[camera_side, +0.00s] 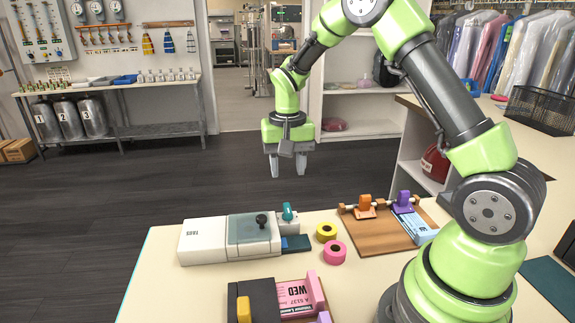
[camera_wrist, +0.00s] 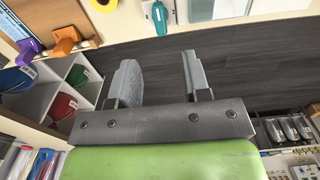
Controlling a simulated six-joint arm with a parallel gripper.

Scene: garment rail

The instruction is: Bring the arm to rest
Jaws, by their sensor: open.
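My gripper (camera_side: 288,168) hangs from my green arm with its two grey fingers pointing down. It is open and empty. In the side view it appears above and behind the far edge of the cream worktable (camera_side: 150,290), against the dark floor. In the wrist view the two fingers (camera_wrist: 162,80) stand apart with only dark floor between them. Nothing touches the fingers.
On the table are a white tag machine (camera_side: 205,242), a yellow tape roll (camera_side: 327,231), a pink roll (camera_side: 335,252), a wooden board (camera_side: 372,238) with orange and purple clips, and a black tag holder (camera_side: 258,300). A wire basket (camera_side: 541,108) stands right. Space around my gripper is clear.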

